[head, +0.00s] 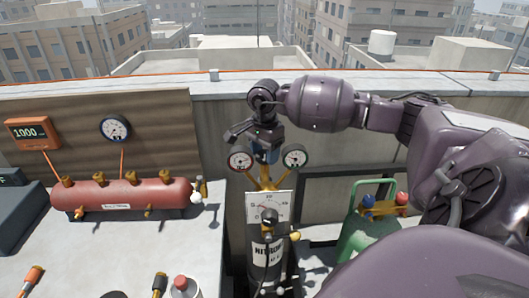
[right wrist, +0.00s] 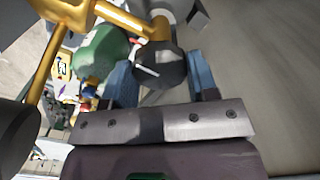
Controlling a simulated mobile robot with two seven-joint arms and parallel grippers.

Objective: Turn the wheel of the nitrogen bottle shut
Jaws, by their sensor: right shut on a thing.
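The nitrogen bottle (head: 267,257) stands upright at the middle front in the head view, dark with a white label. Above it are a white dial plate (head: 268,207) and a brass fitting (head: 266,183) between two round gauges. My right gripper (head: 265,155) points down at the top of this fitting. In the right wrist view, its blue fingers (right wrist: 158,66) are shut on a dark round wheel (right wrist: 172,70) with a white mark, at the end of a brass stem (right wrist: 120,17). In the head view the gripper hides this wheel. My left gripper is not in view.
A red tank (head: 125,194) with brass valves lies on the grey surface at left. A green bottle (head: 366,232) with a brass valve stands at right. Behind are a wooden board (head: 60,120) with a gauge and display, and a parapet (head: 215,88).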

